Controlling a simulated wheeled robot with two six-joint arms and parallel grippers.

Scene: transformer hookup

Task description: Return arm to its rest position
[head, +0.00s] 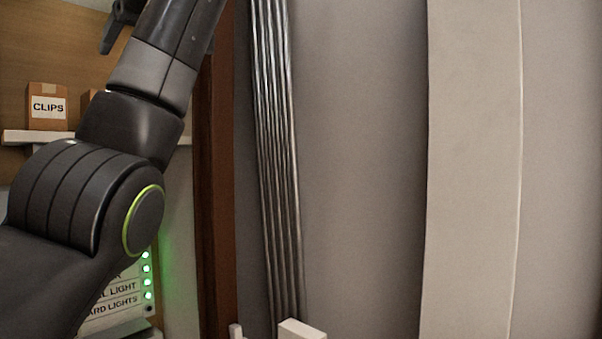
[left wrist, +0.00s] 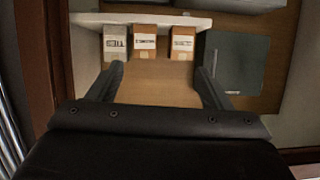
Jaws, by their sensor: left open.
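My left arm (head: 110,170) rises from the lower left to the top of the head view. Part of the left gripper (head: 116,26) shows as a dark shape at the top edge, partly cut off. In the left wrist view the two fingers of the left gripper (left wrist: 158,70) stand wide apart with nothing between them. Beyond them is a brown wooden surface. My right gripper is in neither view.
A box marked CLIPS (head: 46,108) stands on a white shelf (head: 30,138) behind the arm. A label panel with green lights (head: 147,270) sits below. Metal conduits (head: 277,160) run beside a brown post (head: 214,200). Several boxes (left wrist: 145,42) and a grey case (left wrist: 235,62) show in the wrist view.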

